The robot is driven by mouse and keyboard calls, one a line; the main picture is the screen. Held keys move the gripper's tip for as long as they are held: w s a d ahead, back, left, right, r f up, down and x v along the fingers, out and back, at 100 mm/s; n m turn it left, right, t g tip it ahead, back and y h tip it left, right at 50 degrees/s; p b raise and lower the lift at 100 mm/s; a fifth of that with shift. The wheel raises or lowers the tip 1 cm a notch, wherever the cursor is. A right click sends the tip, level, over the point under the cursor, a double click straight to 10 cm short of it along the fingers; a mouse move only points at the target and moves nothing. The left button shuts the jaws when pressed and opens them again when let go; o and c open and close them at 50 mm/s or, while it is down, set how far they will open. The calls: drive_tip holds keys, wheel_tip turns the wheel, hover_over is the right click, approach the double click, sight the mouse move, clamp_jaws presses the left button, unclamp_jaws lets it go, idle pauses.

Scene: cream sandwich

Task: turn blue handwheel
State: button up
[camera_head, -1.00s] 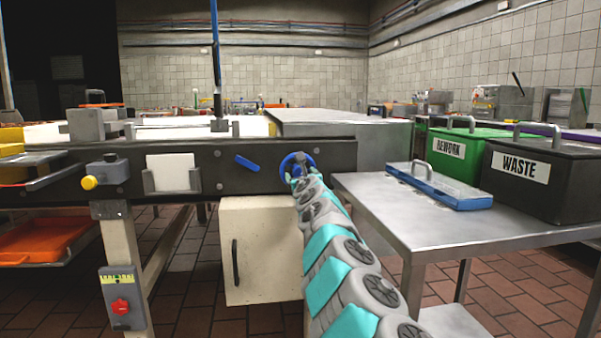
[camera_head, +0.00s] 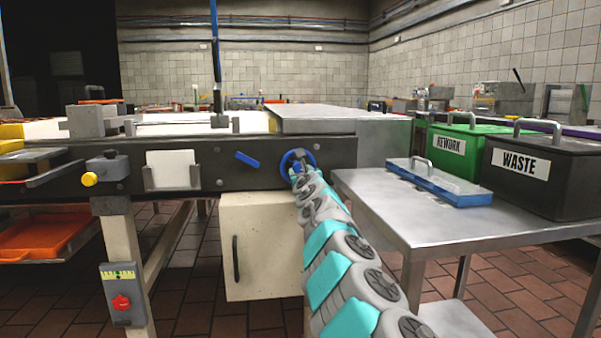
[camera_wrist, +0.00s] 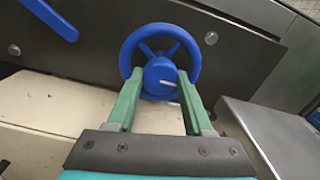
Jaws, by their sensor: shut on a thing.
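The blue handwheel (camera_head: 290,160) is mounted on the dark side panel of the machine, at the far end of my arm. In the wrist view the handwheel (camera_wrist: 160,35) shows as a ring with spokes and a round hub. My gripper (camera_wrist: 160,83) has two green fingers, one on each side of the hub, and is shut on it. The hub carries a small white mark. In the head view my gripper is mostly hidden behind my arm, and part of the wheel is covered.
A blue lever (camera_head: 247,159) sits on the panel left of the handwheel. A cream cabinet (camera_head: 258,245) is below. On the right, a steel table (camera_head: 430,222) holds a blue-edged tray (camera_head: 440,184), a green REWORK bin (camera_head: 470,150) and a black WASTE bin (camera_head: 545,185).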

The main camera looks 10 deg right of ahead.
clamp_jaws()
drive_tip(key=shift+m, duration=0.3)
